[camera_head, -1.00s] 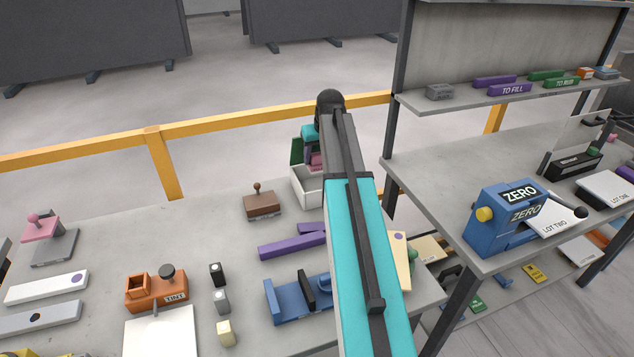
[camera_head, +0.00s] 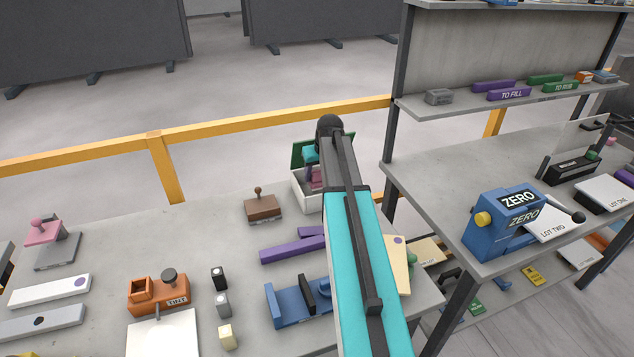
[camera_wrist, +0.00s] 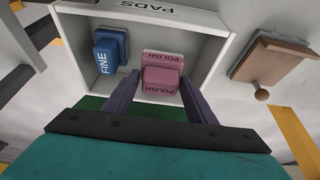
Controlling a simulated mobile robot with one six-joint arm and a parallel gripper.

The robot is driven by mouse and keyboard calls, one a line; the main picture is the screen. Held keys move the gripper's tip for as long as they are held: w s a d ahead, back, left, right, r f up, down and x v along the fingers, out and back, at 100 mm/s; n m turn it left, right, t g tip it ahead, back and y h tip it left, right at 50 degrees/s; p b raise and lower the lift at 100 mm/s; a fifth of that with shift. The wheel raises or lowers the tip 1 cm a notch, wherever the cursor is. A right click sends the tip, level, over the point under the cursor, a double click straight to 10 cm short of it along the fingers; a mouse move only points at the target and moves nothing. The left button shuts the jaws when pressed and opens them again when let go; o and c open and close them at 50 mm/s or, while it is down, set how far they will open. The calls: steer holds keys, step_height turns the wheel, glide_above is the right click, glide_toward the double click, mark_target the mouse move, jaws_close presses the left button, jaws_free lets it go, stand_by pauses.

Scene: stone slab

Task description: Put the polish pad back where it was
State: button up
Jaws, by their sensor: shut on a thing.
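The pink polish pad (camera_wrist: 157,92) is between the two dark purple fingers of my gripper (camera_wrist: 159,76), which is shut on it. A paler pink POLISH label (camera_wrist: 163,57) shows just beyond the pad inside the white PADS box (camera_wrist: 215,22). The blue FINE pad (camera_wrist: 112,50) stands in the same box, left of my gripper in the wrist view. In the head view the box (camera_head: 305,203) is partly hidden by my arm, and pink (camera_head: 317,180) shows inside its opening. I cannot tell whether the pad touches the box floor.
A brown block with a knob (camera_head: 262,207) stands beside the box. A green upright panel (camera_head: 300,150) shows behind it. Purple bars (camera_head: 290,248) and a blue holder (camera_head: 290,303) lie nearer. A shelf unit (camera_head: 440,200) stands at the right.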

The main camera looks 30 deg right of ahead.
mark_target(318, 180)
steer(key=shift+f+p, duration=0.5)
steer(key=shift+f, duration=1.15)
steer(key=shift+f, duration=0.1)
steer(key=o, duration=1)
steer(key=shift+o, duration=0.2)
steer(key=b+v, duration=0.2)
steer(key=v, duration=1)
steer(key=shift+b, duration=0.4)
steer(key=shift+r, duration=0.2)
